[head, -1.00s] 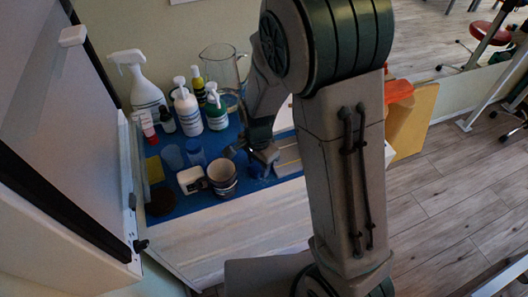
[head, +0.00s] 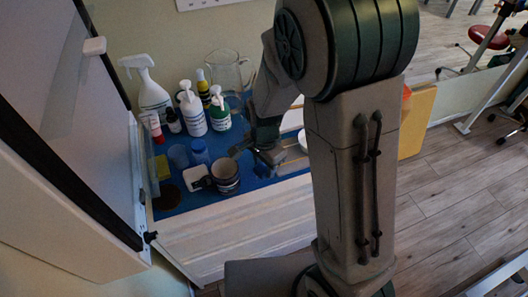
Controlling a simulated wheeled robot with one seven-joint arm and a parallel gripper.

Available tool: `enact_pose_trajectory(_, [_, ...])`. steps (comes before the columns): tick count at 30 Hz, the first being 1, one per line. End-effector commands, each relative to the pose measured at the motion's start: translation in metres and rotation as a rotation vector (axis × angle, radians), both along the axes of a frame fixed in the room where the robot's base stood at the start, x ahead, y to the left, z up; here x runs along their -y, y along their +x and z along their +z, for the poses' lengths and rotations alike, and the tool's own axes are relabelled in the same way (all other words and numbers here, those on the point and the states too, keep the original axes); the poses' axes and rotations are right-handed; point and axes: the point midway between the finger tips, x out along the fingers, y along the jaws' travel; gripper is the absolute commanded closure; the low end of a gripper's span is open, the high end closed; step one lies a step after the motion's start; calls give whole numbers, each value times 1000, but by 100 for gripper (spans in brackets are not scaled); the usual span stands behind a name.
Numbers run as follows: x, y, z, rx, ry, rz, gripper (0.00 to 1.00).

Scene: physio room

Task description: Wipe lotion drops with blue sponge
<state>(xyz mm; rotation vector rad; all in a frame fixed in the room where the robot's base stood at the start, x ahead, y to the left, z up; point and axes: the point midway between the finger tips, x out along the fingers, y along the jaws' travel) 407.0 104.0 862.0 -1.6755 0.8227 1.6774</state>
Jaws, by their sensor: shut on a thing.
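My gripper (head: 268,160) points down over the right part of the blue counter mat, just right of a dark-banded mug (head: 225,177). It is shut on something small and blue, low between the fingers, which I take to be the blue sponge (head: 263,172). The sponge blends with the blue mat, and its edges and any contact with the mat are unclear. I cannot make out lotion drops; my arm hides part of the right side.
Left of the gripper stand a blue cup (head: 200,153), a white box (head: 197,177), a brown disc (head: 167,197) and a yellow block (head: 161,167). Behind are pump bottles (head: 192,112), a spray bottle (head: 148,90) and a glass jug (head: 226,72). An open cabinet door (head: 75,130) bounds the left.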

Motion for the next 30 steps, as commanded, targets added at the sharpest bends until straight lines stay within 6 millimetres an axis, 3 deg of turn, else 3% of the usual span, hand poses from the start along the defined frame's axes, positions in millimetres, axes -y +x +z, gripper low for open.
enact_pose_trajectory(11, [4, 1, 35, 2, 0, -9, 88])
enact_pose_trajectory(30, [4, 2, 36, 1, 0, -7, 88])
